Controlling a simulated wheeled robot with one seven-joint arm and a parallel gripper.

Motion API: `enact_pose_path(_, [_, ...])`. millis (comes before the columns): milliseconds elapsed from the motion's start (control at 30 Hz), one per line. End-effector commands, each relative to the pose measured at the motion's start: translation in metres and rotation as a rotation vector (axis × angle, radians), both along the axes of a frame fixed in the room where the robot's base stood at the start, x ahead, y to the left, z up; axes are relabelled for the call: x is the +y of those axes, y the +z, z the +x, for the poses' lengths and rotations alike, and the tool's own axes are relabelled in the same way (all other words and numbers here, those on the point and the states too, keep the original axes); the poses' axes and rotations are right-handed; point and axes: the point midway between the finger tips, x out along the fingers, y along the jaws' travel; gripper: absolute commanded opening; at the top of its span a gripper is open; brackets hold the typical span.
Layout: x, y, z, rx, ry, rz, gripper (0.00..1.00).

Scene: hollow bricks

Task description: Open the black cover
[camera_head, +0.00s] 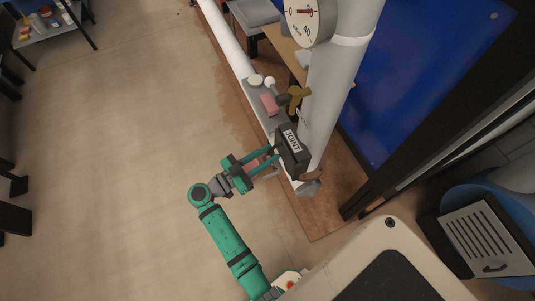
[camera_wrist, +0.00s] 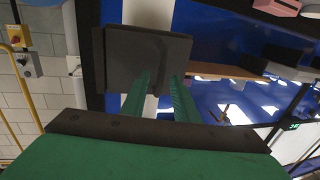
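The black cover (camera_head: 297,158) is a dark box-like piece with a white label that seems to read "JOINT". It sits against the lower part of a thick white vertical pipe. In the wrist view the black cover (camera_wrist: 120,58) is a flat dark panel straight ahead. My gripper (camera_head: 279,155) reaches it from the left, with its two green fingers parallel and apart. In the wrist view the fingers of my gripper (camera_wrist: 162,78) overlap the panel's lower part, with a gap between them. I cannot tell whether the fingertips touch the cover.
The white pipe (camera_head: 340,80) carries a round gauge (camera_head: 308,16) above. A brass-coloured valve (camera_head: 294,97) and a pink block (camera_head: 269,104) are just beyond the cover. A blue panel (camera_head: 425,70) stands to the right.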

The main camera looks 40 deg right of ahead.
Motion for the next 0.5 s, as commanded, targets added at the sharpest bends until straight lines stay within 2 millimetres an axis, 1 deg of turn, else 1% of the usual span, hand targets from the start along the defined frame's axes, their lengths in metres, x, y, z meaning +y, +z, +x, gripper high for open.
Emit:
enact_pose_path(100, [-0.0034, 0.0000, -0.0007, 0.000, -0.002, 0.000, 0.27])
enact_pose_path(300, [-0.0034, -0.0001, -0.0006, 0.000, -0.002, 0.000, 0.27])
enact_pose_path(367, [-0.0033, -0.0001, -0.0005, 0.000, -0.001, 0.000, 0.13])
enact_pose_path(400, [-0.0031, -0.0001, -0.0004, 0.000, -0.001, 0.000, 0.03])
enact_pose_path(433, [-0.0030, -0.0001, -0.0004, 0.000, -0.001, 0.000, 0.00])
enact_pose_path(500, [-0.0029, -0.0001, -0.0005, 0.000, -0.001, 0.000, 0.00])
